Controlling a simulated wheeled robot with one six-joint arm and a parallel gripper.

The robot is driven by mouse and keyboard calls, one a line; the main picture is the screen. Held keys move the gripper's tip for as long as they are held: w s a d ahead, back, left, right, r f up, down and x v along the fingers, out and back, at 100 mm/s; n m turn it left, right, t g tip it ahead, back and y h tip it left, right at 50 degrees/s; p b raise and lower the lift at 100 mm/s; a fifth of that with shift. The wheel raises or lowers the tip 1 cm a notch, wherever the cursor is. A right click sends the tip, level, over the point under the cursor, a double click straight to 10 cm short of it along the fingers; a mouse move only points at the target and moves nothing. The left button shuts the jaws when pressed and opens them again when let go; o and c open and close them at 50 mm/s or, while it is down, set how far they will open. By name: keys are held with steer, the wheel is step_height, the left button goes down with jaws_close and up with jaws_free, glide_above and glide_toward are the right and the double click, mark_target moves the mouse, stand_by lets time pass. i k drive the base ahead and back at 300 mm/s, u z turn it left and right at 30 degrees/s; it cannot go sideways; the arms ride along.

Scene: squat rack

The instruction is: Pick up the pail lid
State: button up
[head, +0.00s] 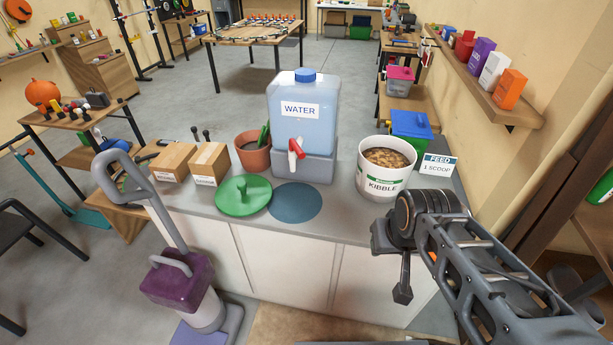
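The pail lid (243,195) is a round green disc with a raised handle in its middle. It lies flat on the grey counter (340,222), near the front edge, left of a blue round mat. The white pail (386,169) labelled KIBBLE stands uncovered at the right of the counter, full of brown kibble. My gripper (403,292) hangs in front of the counter's right part, well to the right of the lid and apart from it. It shows as a narrow dark shape, and I cannot see whether its fingers are apart.
A blue water jug (303,105) with a red-and-white tap stands behind the lid and the blue mat (294,202). A terracotta pot (253,150) and cardboard boxes (209,163) are behind and left. A purple-and-grey upright object (178,282) stands before the counter. A FEED sign (438,165) is right.

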mark_target(243, 194)
steer(key=z, duration=0.4)
steer(key=k, duration=0.95)
steer(key=z, duration=0.05)
steer(key=i, duration=0.35)
steer(key=u, duration=1.2)
steer(key=i, duration=1.25)
steer(key=u, duration=1.4)
